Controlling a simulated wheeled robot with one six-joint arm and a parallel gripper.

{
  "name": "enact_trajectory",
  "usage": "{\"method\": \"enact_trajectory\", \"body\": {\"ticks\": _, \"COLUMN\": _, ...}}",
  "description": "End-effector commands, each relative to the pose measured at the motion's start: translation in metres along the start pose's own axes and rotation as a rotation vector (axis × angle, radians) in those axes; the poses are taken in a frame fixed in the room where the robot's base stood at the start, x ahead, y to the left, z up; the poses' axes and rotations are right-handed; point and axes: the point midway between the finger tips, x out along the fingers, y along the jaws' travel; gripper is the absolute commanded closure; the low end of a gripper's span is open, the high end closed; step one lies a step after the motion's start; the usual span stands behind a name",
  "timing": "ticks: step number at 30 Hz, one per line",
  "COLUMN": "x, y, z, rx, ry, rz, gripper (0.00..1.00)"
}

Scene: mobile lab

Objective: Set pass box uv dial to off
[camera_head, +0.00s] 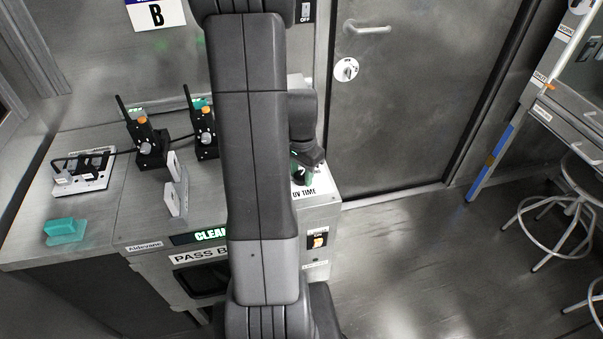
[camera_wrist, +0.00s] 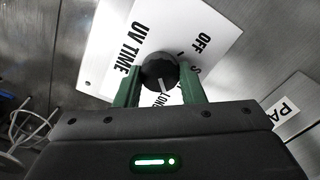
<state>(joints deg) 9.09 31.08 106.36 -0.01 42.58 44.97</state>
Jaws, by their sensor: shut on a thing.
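The UV dial is a black round knob (camera_wrist: 160,73) with a white pointer line, on a white plate (camera_wrist: 205,35) lettered "UV TIME", "OFF", "S" and "LONG". In the wrist view the pointer line aims down toward "LONG", away from "OFF". My gripper (camera_wrist: 160,88) has its two green fingers on either side of the knob and is shut on it. In the head view my gripper (camera_head: 303,170) is at the right end of the pass box top (camera_head: 322,198), over the "UV TIME" plate (camera_head: 304,193). The knob is mostly hidden there by my gripper.
Two black radios (camera_head: 149,135) with orange knobs, a grey rack (camera_head: 82,172) and a teal block (camera_head: 65,229) stand on the left of the bench. An orange-lit switch (camera_head: 317,239) is on the box front. A closed door (camera_head: 400,100) and open floor lie right.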

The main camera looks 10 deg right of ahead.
Motion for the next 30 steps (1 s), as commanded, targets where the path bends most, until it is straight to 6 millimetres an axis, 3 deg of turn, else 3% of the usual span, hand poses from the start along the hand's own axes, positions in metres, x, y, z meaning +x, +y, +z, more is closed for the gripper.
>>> {"method": "enact_trajectory", "body": {"ticks": 30, "x": 0.0001, "y": -0.0017, "z": 0.0005, "rx": -0.964, "ry": 0.002, "rz": -0.001, "gripper": 0.87}}
